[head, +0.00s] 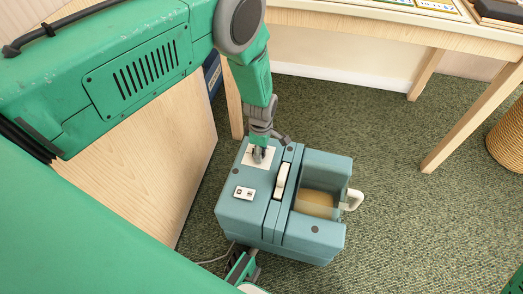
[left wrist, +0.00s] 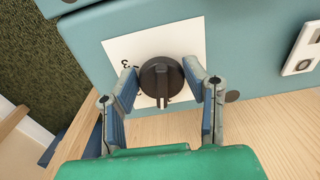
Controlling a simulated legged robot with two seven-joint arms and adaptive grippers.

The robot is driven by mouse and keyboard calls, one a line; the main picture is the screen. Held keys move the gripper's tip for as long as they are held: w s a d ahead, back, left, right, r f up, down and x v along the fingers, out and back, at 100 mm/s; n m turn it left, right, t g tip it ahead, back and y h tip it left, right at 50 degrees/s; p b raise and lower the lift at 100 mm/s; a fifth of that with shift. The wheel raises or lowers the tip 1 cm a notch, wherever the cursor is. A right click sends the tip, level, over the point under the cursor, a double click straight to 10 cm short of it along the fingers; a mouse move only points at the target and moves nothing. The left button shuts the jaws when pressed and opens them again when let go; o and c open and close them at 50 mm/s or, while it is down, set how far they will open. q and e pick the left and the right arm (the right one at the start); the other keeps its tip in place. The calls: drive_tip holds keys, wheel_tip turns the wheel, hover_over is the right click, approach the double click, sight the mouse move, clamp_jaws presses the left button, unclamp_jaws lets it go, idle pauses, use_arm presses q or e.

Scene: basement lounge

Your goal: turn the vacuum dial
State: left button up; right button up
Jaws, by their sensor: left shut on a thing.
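The vacuum (head: 232,207) is a blue-green box on the carpet, with a white plate (head: 269,163) on its top. My left gripper (head: 259,153) comes down onto this plate from above. In the left wrist view the round black dial (left wrist: 160,76) sits on the white plate (left wrist: 193,35), its ridge pointing down in the picture. My left gripper (left wrist: 162,84) is shut on the dial, one finger on each side. Some black marks show on the plate left of the dial; others are hidden behind the finger and dial. My right gripper is not in view.
The vacuum also has a white switch plate (head: 244,193), a cream handle (head: 282,181) and an open bay with a cream-handled container (head: 317,203). A wooden panel (head: 165,185) stands close at left, a wooden table (head: 390,28) behind. Carpet (head: 420,225) is clear at right.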

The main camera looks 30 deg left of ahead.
use_arm(q)
drive_tip(key=shift+a, duration=0.1)
drive_tip(key=m, duration=0.5)
drive_tip(key=shift+s+m+p, duration=0.2)
drive_tip(key=shift+m+p, duration=0.1)
drive_tip(key=shift+p, duration=0.1)
drive_tip(key=m, duration=0.6)
drive_tip(key=shift+s+p, duration=0.25)
drive_tip(key=shift+p, duration=0.05)
drive_tip(key=m, duration=0.6)
drive_tip(key=shift+s+a+m, duration=0.1)
drive_tip(key=shift+m, duration=0.3)
drive_tip(key=m, duration=0.3)
drive_tip(key=shift+a+m, duration=0.15)
drive_tip(key=shift+m, duration=1.05)
drive_tip(key=shift+a, duration=0.1)
